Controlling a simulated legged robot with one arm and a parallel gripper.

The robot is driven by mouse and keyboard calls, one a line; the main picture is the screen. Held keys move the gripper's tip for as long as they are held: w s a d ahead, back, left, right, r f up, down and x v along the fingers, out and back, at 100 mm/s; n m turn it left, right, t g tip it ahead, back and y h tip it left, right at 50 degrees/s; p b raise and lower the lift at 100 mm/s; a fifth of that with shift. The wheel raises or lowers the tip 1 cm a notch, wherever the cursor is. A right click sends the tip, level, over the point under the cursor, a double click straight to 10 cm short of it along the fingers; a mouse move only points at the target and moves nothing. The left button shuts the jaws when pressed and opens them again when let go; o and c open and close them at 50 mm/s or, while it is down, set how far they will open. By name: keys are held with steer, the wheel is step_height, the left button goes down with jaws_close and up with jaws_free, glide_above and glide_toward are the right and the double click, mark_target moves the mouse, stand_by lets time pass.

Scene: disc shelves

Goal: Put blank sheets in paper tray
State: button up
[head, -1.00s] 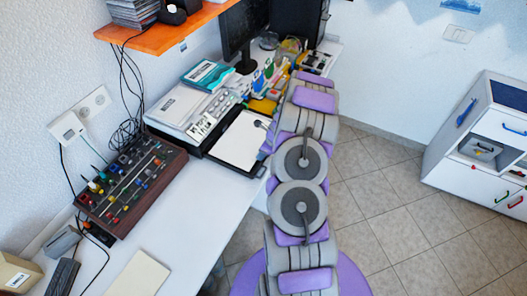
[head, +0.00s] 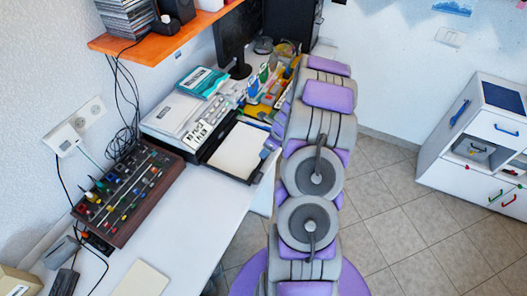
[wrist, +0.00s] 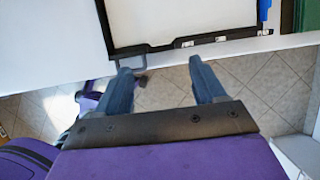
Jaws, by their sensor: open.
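A black paper tray (head: 210,156) lies on the white desk with a white blank sheet (head: 240,150) inside it. In the wrist view the tray's dark rim (wrist: 150,48) and the white sheet (wrist: 170,18) show at the top, cut off by the frame. A pale cream flat rectangle (head: 140,279) lies at the desk's near end; I cannot tell if it is a stack of sheets. My gripper (wrist: 164,84) is open and empty, its two blue-grey fingers pointing toward the desk's front edge, just short of the tray. In the head view my arm largely hides the gripper.
A white printer-like machine (head: 184,115) stands left of the tray, and a mixer with knobs (head: 128,195) sits against the wall. An orange shelf (head: 165,38) hangs above. A white cabinet (head: 470,145) stands at the right. The tiled floor (head: 390,215) between is clear.

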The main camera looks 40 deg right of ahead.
steer(key=s+a+r+n+g+y, duration=0.1)
steer(key=s+a+r+n, duration=0.2)
steer(key=a+r+n, duration=0.65)
steer(key=s+a+r+n+g+y, duration=0.1)
steer(key=s+a+r+n+g, duration=0.15)
steer(key=a+r+n, duration=0.75)
steer(key=s+a+r+n+h, duration=0.1)
steer(key=s+a+r+n, duration=0.2)
steer(key=s, duration=0.5)
steer(key=s+a+r+n+g+h, duration=0.1)
steer(key=s+a+r+n, duration=0.1)
steer(key=s+a+n, duration=0.3)
steer(key=s+a+r+n+g+h, duration=0.1)
steer(key=s+a+r+n, duration=0.2)
steer(key=s, duration=0.8)
steer(key=shift+s+a+r+n+h, duration=0.2)
steer(key=shift+a+r+n+h, duration=0.25)
steer(key=shift+a, duration=0.5)
steer(key=shift+d+f+g, duration=0.1)
steer(key=shift+f+g, duration=0.05)
steer(key=shift+g, duration=0.1)
